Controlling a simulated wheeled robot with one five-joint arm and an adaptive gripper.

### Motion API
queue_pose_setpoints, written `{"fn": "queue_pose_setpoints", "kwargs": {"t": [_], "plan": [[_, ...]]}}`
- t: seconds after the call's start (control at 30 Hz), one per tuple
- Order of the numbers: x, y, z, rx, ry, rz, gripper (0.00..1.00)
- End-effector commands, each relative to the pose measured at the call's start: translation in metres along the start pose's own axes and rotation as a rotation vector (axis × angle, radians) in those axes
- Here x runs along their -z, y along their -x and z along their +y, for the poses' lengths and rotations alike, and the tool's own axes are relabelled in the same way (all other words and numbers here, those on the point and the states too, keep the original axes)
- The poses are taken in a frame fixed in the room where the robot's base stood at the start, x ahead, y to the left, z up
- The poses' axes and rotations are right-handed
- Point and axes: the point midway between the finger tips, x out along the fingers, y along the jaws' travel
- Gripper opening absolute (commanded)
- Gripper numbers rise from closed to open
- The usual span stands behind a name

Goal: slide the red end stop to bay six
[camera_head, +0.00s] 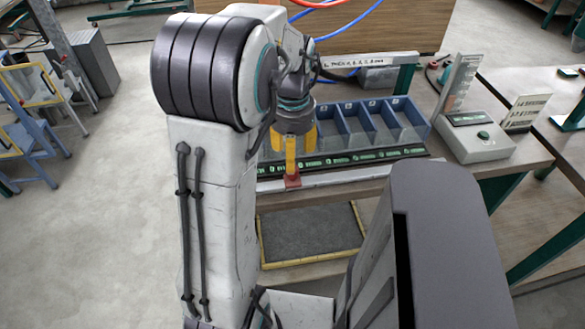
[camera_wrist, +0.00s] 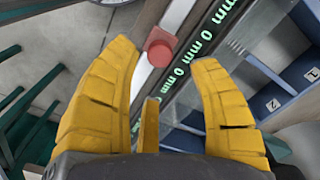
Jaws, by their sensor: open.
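The red end stop (camera_head: 292,182) sits on a pale rail (camera_head: 375,174) along the bench's front edge, near the rail's left part in the head view. Blue bays (camera_head: 392,122) stand in a row behind the rail.
A black strip with green "0 mm" readouts (camera_head: 345,158) runs between rail and bays. A dark yellow-edged mat (camera_head: 312,238) lies below the bench front.

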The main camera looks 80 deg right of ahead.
Motion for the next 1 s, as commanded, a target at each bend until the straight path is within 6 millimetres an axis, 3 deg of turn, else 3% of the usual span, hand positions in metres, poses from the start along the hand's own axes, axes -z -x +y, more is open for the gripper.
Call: {"fn": "queue_pose_setpoints", "kwargs": {"t": [0.2,0.43,0.9,1.0], "plan": [[-0.001,-0.029,0.000,-0.002,-0.001,-0.004,0.55],[-0.001,-0.050,0.000,-0.001,-0.002,-0.003,0.55],[0.000,-0.056,0.000,0.000,-0.003,-0.001,0.57],[-0.001,-0.056,0.000,0.000,-0.003,-0.001,0.48]]}}
